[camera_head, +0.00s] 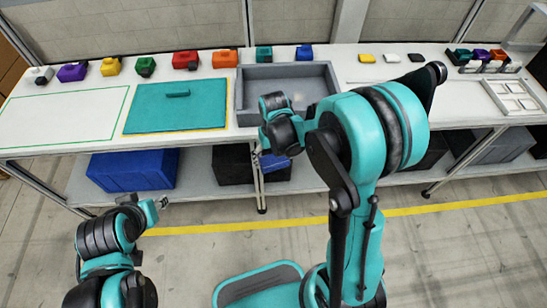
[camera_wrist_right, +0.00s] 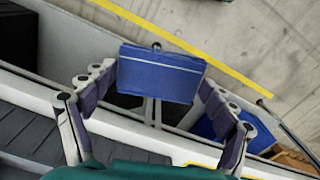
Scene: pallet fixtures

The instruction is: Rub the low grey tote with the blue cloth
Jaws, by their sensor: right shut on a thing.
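The low grey tote (camera_head: 283,71) stands on the white table, open at the top, partly hidden behind my right arm. My right gripper (camera_wrist_right: 158,82) is shut on the blue cloth (camera_wrist_right: 162,72), which looks like a flat-sided blue block between the two fingers in the right wrist view. In the head view this gripper hangs by the table's front edge, just in front of the tote, and its fingers are largely hidden. My left gripper (camera_head: 153,208) is low in front of the table, away from everything; its opening is too small to judge.
Several coloured blocks line the table's back. A white divided tray (camera_head: 512,97) is at right. Blue (camera_head: 130,170) and black bins sit on the shelf below.

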